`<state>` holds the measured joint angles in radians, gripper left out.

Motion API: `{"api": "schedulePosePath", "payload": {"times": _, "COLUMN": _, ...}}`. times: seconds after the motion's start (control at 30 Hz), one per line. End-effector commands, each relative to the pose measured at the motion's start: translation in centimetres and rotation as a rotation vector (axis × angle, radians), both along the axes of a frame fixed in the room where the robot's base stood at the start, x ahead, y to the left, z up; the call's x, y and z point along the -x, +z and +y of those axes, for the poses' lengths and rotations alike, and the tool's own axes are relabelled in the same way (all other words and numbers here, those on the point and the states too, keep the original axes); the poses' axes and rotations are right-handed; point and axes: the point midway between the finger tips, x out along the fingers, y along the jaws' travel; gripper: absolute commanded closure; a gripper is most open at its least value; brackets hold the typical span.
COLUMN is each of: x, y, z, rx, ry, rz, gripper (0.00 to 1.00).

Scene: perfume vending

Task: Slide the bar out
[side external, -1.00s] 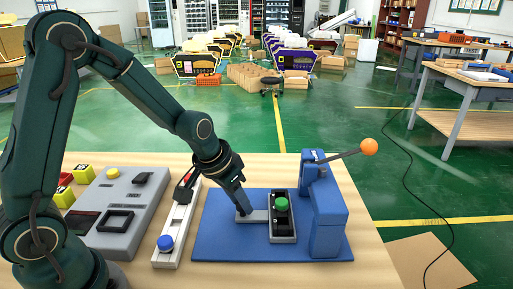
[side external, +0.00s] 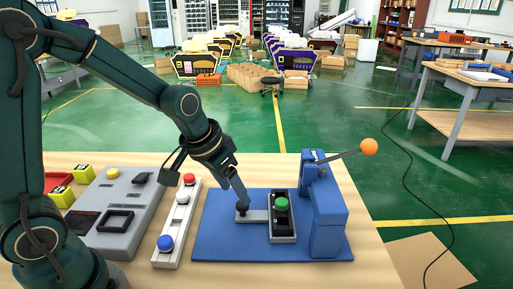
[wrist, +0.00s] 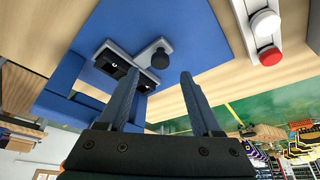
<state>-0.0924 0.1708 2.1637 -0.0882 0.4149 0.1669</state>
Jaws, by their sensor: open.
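A grey bar (side external: 258,216) with a black knob (side external: 242,208) at its left end reaches out from the left side of a grey holder (side external: 284,239) with a dark inside. A green round button (side external: 281,204) sits on the holder. The bar (wrist: 149,51) and the knob (wrist: 160,61) also show in the wrist view. My gripper (wrist: 159,76) is open and empty there, its two fingers apart, with the knob lying just beyond and between the tips. In the side view my gripper (side external: 243,200) is right at the knob; whether they touch is unclear.
The holder stands on a blue board (side external: 217,235) beside a blue press (side external: 327,215) with an orange-tipped lever (side external: 368,147). A white strip (side external: 171,240) with red, white and blue buttons is left of the board. A grey panel (side external: 118,215) lies further left.

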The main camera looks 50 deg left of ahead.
Motion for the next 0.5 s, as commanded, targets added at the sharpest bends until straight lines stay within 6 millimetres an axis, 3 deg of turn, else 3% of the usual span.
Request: {"api": "schedulePosePath", "payload": {"times": 0.5, "x": 0.8, "y": 0.36, "z": -0.11, "rx": 0.009, "ry": 0.006, "rz": 0.046, "gripper": 0.33}}
